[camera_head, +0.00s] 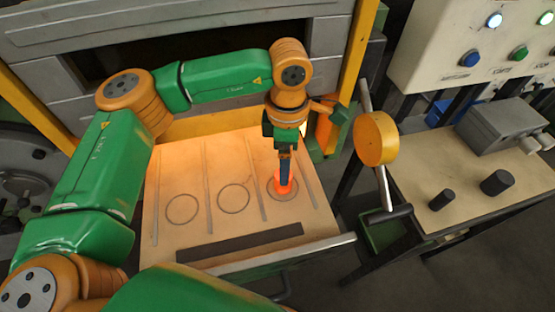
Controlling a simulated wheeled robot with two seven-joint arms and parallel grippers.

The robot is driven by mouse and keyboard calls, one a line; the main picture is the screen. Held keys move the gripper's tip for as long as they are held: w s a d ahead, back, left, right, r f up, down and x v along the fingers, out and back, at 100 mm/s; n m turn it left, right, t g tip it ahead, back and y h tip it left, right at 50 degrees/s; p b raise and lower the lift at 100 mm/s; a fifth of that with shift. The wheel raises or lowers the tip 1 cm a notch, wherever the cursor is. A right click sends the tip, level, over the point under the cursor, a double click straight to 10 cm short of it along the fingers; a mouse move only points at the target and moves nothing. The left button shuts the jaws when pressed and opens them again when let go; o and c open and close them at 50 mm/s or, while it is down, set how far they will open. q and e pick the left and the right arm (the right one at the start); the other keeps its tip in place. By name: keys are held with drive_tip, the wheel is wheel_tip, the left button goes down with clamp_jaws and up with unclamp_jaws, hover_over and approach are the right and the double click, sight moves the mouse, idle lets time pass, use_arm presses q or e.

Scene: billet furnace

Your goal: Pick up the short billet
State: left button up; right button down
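The short billet (283,189) glows orange-red at the rightmost of three ring marks on the pale tray (190,243). My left gripper (285,172) points down directly over it, with its dark fingers at the billet's upper part. The fingers overlap the billet in the picture, so I cannot tell whether they grip it or stand open around it. Much of the billet's upper part is hidden. The billet appears upright, with its lower end at the ring mark. My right gripper is not in view.
Two other ring marks (233,198) on the tray are empty. The furnace opening (200,45) is behind the tray. An orange disc on a lever (376,139) stands right of it. A bench (466,180) at right holds dark cylinders (496,183) and a grey box (500,126).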

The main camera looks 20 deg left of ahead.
sight(280, 190)
use_arm(q)
drive_tip(key=shift+s+d+f+p, duration=0.15)
drive_tip(key=shift+s+f+p, duration=0.55)
drive_tip(key=shift+f+p, duration=0.35)
wheel_tip(280, 190, down, 3)
drive_tip(key=shift+r+p, duration=0.1)
drive_tip(key=shift+p, duration=0.3)
drive_tip(key=shift+w+a+f, duration=0.25)
drive_tip(key=shift+w+f, duration=0.05)
drive_tip(key=shift+f, duration=0.1)
drive_tip(key=shift+s+d+r, duration=0.1)
drive_tip(key=shift+d, duration=0.05)
drive_tip(key=c, duration=1.2)
clamp_jaws()
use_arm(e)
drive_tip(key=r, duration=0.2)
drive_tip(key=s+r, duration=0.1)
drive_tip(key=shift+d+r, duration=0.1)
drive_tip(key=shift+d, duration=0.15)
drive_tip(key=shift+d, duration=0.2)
